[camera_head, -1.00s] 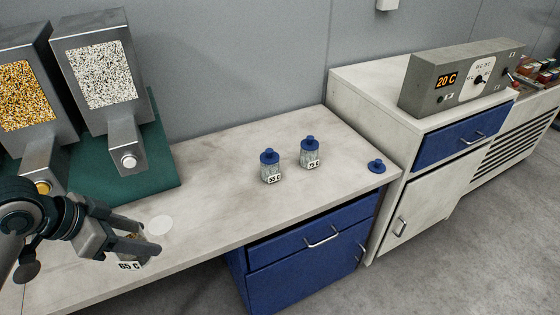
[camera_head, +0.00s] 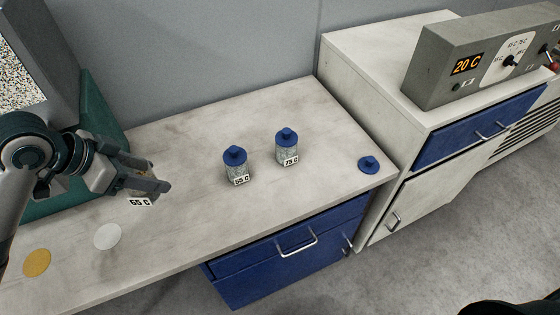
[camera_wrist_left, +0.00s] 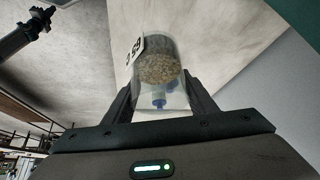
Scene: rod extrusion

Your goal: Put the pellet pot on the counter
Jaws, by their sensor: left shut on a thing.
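The pellet pot (camera_wrist_left: 160,65) is clear, part filled with grey-brown pellets, and wears a white 65 C label. In the wrist view it sits between my left gripper's two fingers. In the head view my left gripper (camera_head: 152,186) is shut on it over the left part of the pale counter (camera_head: 180,230); mostly its label (camera_head: 140,202) shows below the fingers. The fingers hide most of the pot, and I cannot tell how far its base is from the counter.
Blue-lidded jars marked 55 C (camera_head: 236,168) and 75 C (camera_head: 287,149) stand mid-counter. A loose blue lid (camera_head: 369,164) lies near the right end. White (camera_head: 107,236) and orange (camera_head: 37,262) discs lie at left front. A control box (camera_head: 480,62) reads 20 C. Bare counter surrounds the jars.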

